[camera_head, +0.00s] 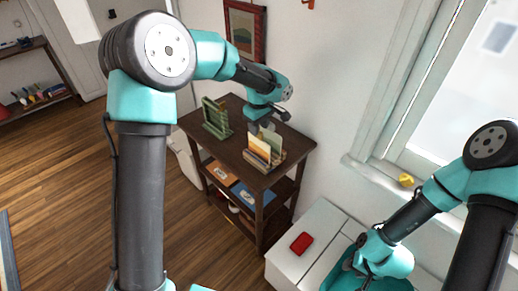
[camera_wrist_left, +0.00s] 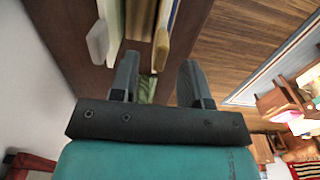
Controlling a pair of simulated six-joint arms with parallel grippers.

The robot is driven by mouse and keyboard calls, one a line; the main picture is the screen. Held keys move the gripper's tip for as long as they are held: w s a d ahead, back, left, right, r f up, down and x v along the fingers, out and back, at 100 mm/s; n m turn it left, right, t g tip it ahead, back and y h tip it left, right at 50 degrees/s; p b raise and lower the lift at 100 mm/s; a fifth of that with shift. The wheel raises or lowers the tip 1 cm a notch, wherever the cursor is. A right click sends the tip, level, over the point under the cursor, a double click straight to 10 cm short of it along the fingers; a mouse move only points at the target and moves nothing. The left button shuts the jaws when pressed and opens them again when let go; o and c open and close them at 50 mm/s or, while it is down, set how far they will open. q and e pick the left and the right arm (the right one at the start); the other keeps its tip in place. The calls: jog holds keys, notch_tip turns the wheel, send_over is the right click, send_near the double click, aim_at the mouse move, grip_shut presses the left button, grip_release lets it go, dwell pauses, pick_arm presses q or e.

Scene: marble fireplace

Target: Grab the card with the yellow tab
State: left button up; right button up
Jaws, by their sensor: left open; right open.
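A light wooden holder (camera_head: 258,162) with several upright cards stands on the small dark table. A pale yellow card (camera_head: 258,143) and an orange-edged card (camera_head: 277,147) show in it; I cannot make out which carries a yellow tab. My left gripper (camera_head: 261,125) is just above and behind the cards, pointing down and partly behind them. In the left wrist view its fingers (camera_wrist_left: 157,82) are apart with nothing held, and pale and yellowish card edges (camera_wrist_left: 165,22) show at the top. My right gripper (camera_head: 363,268) is low at the right, partly hidden by its wrist, empty.
A green rack (camera_head: 215,118) stands on the dark table (camera_head: 235,106) left of the holder. Booklets (camera_head: 248,197) lie on the shelf below. A red object (camera_head: 301,243) lies on the white cabinet (camera_head: 318,222); a yellow object (camera_head: 406,180) sits on the windowsill. The wall is close behind.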

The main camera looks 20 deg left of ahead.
aim_at(259, 139)
pick_arm(q)
jog(key=shift+f, duration=2.6)
grip_shut()
